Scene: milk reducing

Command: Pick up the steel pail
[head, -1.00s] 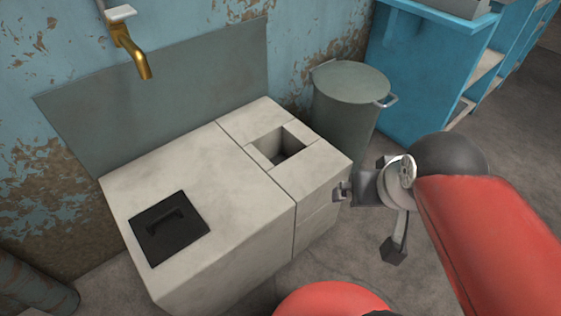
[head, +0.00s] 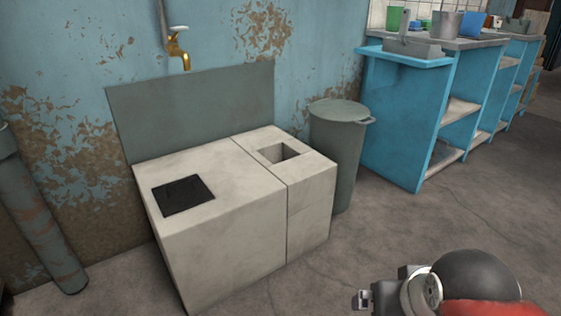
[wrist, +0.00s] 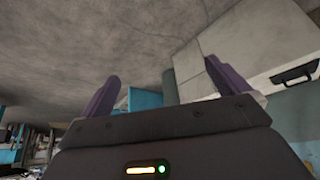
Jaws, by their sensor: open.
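A grey metal vessel (head: 446,24), which looks like the steel pail, stands upright on the blue counter (head: 405,125) at the upper right of the head view. My gripper (head: 362,299) is at the bottom of the head view, far from the pail and holding nothing. In the wrist view my gripper (wrist: 164,72) has its two purple fingers spread wide with nothing between them. I cannot make out the pail in the wrist view.
A green vessel (head: 395,19) and a blue one (head: 472,22) stand near the pail. A lidded grey-green bin (head: 338,150) and a pale block stove (head: 225,235) are left of the counter. The floor (head: 440,225) before the counter is clear.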

